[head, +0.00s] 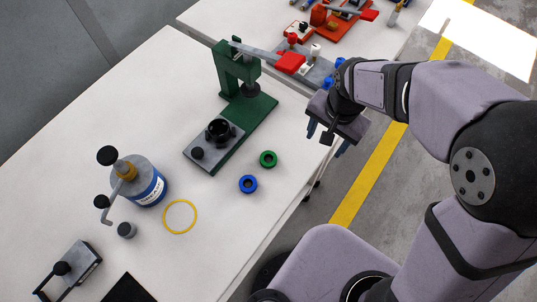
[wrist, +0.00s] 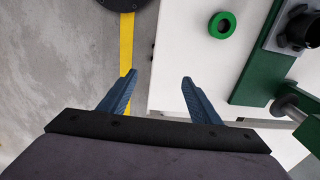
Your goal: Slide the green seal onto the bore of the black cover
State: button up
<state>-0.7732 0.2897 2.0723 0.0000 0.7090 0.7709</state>
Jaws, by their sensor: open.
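The green seal (head: 268,159) lies flat on the white table near its right edge. It also shows in the wrist view (wrist: 222,25), ahead of my fingers and to the right. The black cover (head: 218,130) sits upright on a grey plate on the green press, its round opening facing up. Part of it shows at the right edge of the wrist view (wrist: 302,32). My gripper (head: 327,134) is open and empty, past the right edge of the table. In the wrist view the two blue fingers (wrist: 158,78) are wide apart with nothing between them.
A blue ring (head: 248,184) lies near the green seal. The green press (head: 254,100) stands behind, with a lever overhead. A blue can (head: 139,180) and a yellow ring mark (head: 180,217) are to the left.

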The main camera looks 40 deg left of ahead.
send_near(268, 158)
jog(key=shift+w+d+f+g+h, duration=0.1)
jog(key=shift+w+f+g+h, duration=0.25)
jog(key=shift+w, duration=0.1)
jog(key=shift+f, duration=1.1)
jog(key=shift+s+a+f+p, duration=0.15)
jog(key=shift+f+p, duration=0.25)
jog(key=shift+f, duration=0.9)
jog(key=shift+s+a+f+p, duration=0.15)
jog(key=shift+f+p, duration=0.2)
jog(key=shift+f, duration=0.95)
jog(key=shift+w, duration=0.1)
jog(key=shift+c, duration=0.3)
jog(key=c, duration=1.1)
